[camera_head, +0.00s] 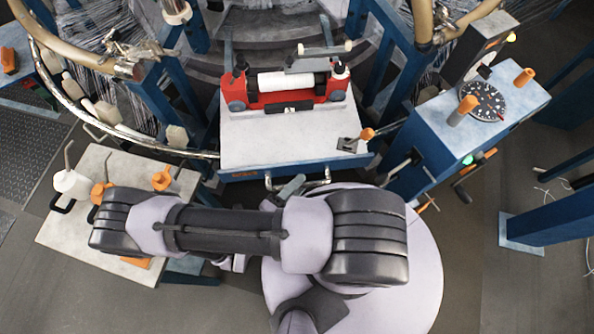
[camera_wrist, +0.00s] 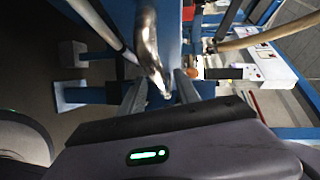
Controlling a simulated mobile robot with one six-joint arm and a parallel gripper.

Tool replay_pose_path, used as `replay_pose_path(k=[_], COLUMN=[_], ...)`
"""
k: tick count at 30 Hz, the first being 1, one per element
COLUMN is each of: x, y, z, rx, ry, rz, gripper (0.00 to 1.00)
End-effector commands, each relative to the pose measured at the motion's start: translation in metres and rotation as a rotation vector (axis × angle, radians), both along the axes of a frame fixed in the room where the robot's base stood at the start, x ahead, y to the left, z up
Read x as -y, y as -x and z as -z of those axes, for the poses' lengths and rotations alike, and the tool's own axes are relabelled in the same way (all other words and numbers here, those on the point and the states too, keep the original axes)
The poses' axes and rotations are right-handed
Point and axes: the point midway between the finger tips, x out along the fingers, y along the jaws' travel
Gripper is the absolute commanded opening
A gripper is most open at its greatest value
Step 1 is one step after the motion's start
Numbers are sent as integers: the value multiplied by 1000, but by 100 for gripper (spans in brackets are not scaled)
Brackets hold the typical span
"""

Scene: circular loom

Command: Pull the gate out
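A white-topped panel with a blue front edge (camera_head: 262,144), which appears to be the gate, sits between the blue loom posts. A curved chrome handle (camera_head: 318,182) is fixed at its front edge. In the wrist view the chrome handle (camera_wrist: 150,52) runs down toward my gripper (camera_wrist: 160,92). The two grey fingers are apart, one on each side of the handle's lower end; contact cannot be told. In the head view my gripper (camera_head: 291,187) is at the handle, partly hidden by my arm.
A red device with a white roller (camera_head: 285,82) stands on the panel. A blue control cabinet (camera_head: 455,125) with orange knobs and a dial is at the right. A side table (camera_head: 75,222) with a white bottle is at the left. Open floor (camera_head: 465,260) lies lower right.

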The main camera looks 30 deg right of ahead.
Motion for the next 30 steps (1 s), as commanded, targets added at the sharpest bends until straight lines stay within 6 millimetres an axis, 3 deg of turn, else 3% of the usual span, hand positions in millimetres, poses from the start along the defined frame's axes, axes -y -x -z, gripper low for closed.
replay_pose_path(k=[14,17,27,30], x=[-6,-24,-123,-144], y=[1,6,37,44], z=[-2,-6,-19,-22], rx=[3,3,2,1], ry=[1,-1,-5,-3], rz=[-2,-6,-5,-4], gripper=[38,38,38,38])
